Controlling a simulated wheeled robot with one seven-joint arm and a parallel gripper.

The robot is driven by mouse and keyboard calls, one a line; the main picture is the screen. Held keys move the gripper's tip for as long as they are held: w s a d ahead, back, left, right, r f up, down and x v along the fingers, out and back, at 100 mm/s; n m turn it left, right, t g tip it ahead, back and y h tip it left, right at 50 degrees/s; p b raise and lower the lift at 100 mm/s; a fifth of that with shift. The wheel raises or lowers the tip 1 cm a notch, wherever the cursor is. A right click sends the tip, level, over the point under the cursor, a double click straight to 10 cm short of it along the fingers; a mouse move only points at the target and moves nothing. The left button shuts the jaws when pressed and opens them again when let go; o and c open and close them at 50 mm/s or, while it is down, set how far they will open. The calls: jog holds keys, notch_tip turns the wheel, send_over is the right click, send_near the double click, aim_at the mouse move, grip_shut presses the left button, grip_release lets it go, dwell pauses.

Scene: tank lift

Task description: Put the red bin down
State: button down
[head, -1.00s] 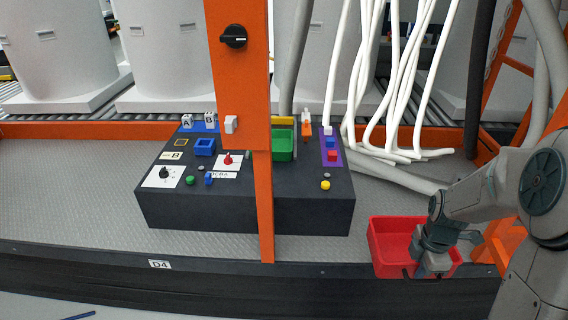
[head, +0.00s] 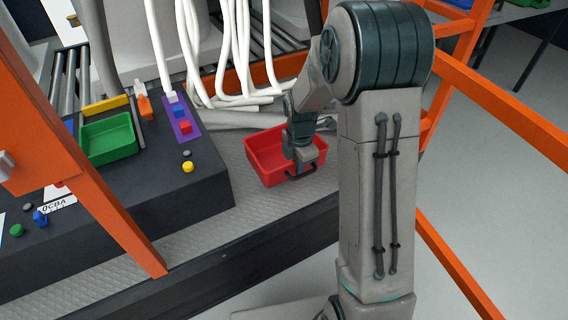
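The red bin (head: 262,163) is an open-topped tray in the middle of the head view, over the grey textured platform (head: 215,225) and just right of the dark console. It looks about level. My gripper (head: 300,172) comes down from above at the bin's near right wall and appears shut on that wall. The fingertips are small and partly hidden. I cannot tell whether the bin's underside touches the platform.
The dark console (head: 175,209) with a green bin (head: 108,138) and several buttons stands at left. White hoses (head: 237,60) hang behind the red bin. An orange post (head: 115,210) stands at left and orange rails (head: 510,110) run at right. Bare platform lies in front of the red bin.

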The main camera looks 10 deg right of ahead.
jog(key=w+f, duration=0.1)
jog(key=w, duration=0.1)
jog(key=w+f+b, duration=0.1)
jog(key=w+f, duration=0.1)
jog(key=w, duration=0.1)
jog(key=w+f+b, duration=0.1)
jog(key=w+f, duration=0.1)
jog(key=w, duration=0.1)
jog(key=shift+w+d, duration=0.2)
jog(key=shift+d, duration=0.1)
jog(key=shift+f+b, duration=0.9)
jog(key=shift+f, duration=1.1)
jog(key=shift+f, duration=0.2)
jog(key=c, duration=1.6)
grip_release()
jog(key=shift+c, duration=0.2)
